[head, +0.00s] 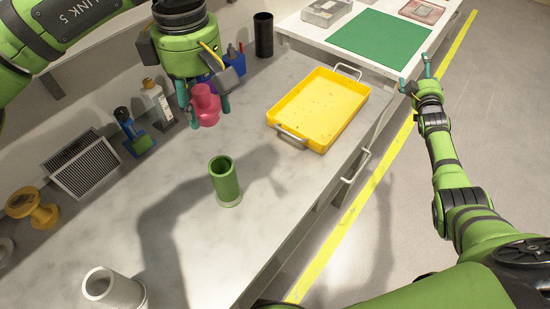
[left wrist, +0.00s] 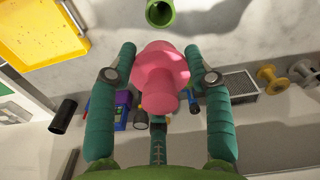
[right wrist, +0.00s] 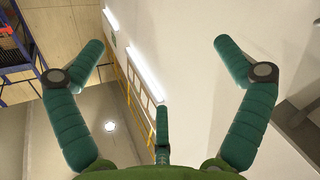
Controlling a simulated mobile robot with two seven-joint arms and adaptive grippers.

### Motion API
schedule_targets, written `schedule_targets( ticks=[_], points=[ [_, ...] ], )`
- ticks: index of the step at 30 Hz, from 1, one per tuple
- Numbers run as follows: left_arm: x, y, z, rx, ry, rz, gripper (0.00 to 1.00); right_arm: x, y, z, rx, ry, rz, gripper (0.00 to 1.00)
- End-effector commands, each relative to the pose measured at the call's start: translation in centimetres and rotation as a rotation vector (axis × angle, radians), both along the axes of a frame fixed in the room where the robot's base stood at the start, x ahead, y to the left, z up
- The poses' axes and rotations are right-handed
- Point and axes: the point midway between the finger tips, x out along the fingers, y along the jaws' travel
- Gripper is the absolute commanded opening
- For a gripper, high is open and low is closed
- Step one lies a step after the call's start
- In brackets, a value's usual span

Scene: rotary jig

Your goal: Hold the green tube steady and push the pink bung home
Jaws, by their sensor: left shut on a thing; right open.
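The green tube (head: 225,182) stands upright on the marble bench in the head view, with its open end up. Its rim also shows at the top of the left wrist view (left wrist: 160,13). The pink bung (head: 205,105) is held in my left gripper (head: 207,108), above the bench and apart from the tube, up and to its left in the head view. In the left wrist view the bung (left wrist: 160,75) sits between the teal fingers. My right gripper (head: 415,78) is open and empty, out over the floor beyond the bench; its spread fingers show in the right wrist view (right wrist: 162,60).
A yellow tray (head: 318,108) lies on the bench right of the tube. A white cylinder (head: 112,290) stands at the front left. A yellow spool (head: 33,207), a grey grille (head: 82,165) and bottles (head: 157,103) line the wall side. A black cup (head: 263,35) stands farther back. Bench around the tube is clear.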

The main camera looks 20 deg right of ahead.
Motion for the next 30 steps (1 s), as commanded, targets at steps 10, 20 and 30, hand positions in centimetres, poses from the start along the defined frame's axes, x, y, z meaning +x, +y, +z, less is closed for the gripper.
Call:
schedule_targets(
  ticks=[10,20,30],
  points=[
    [0.0,0.0,0.0,0.0,0.0,0.0,0.17,4.6,16.5,11.1,-0.939,-0.113,0.388,1.0],
    [0.0,0.0,0.0,0.0,0.0,0.0,0.17,0.2,35.5,10.5,-1.736,-0.429,0.737,1.0],
    [0.0,0.0,0.0,0.0,0.0,0.0,0.17,-11.6,47.9,3.1,-2.303,-1.031,1.021,1.0]
  ],
)
